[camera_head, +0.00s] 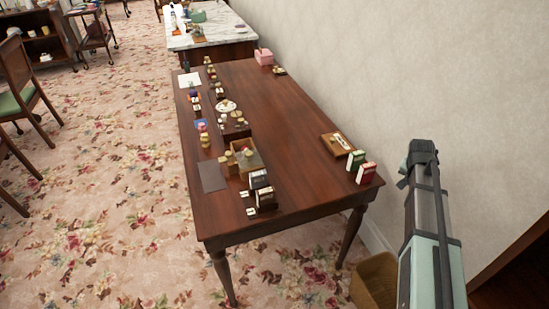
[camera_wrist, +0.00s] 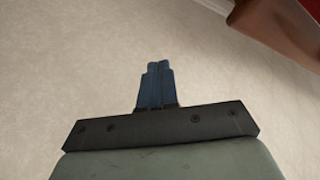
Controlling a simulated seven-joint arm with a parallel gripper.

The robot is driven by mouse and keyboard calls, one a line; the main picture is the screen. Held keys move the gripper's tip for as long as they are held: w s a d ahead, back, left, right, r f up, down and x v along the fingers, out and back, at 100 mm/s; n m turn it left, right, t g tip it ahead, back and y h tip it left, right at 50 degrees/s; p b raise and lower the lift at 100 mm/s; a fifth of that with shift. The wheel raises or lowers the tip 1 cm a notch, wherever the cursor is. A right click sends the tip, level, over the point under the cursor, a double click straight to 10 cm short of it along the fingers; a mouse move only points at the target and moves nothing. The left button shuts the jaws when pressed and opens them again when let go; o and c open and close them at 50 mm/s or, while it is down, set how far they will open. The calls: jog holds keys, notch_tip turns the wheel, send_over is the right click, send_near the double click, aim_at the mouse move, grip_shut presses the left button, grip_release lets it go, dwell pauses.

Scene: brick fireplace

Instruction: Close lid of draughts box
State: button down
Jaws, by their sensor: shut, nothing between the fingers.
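A small light-wood box (camera_head: 243,146) stands on the near half of the dark wooden table, with round tan pieces in or around it. It looks like the draughts box with its lid up, but it is too small to be sure. My gripper (camera_wrist: 157,68) is shut and empty in the wrist view, with the plain wall behind it. In the head view my arm rises at the right, beside the wall and clear of the table; its fingertips are not clearly seen there. The box is not in the wrist view.
The table (camera_head: 280,120) holds a row of small items along its left side. Green and red packets (camera_head: 365,173) and a wooden tray (camera_head: 336,144) lie at its right edge, nearest my arm. Its middle is bare. A cardboard box (camera_head: 375,280) stands on the floor below.

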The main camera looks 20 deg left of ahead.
jog(key=w+a+r+t+y, duration=0.1)
jog(key=w+a+r+t, duration=0.15)
jog(key=a+r, duration=0.85)
jog(key=s+a+m+y, duration=0.1)
jog(key=s+a+y, duration=0.2)
jog(key=s+a, duration=0.4)
jog(key=s+a+m+g+y, duration=0.1)
jog(key=s+a+y, duration=0.2)
jog(key=s+a, duration=0.5)
jog(key=s+a+m+g+y, duration=0.1)
jog(key=s+a, duration=0.7)
jog(key=a, duration=1.3)
jog(key=shift+s+f+m+y, duration=0.15)
jog(key=shift+m+y, duration=0.15)
jog(key=shift+y, duration=0.6)
send_near(250, 159)
jog(key=x, duration=0.5)
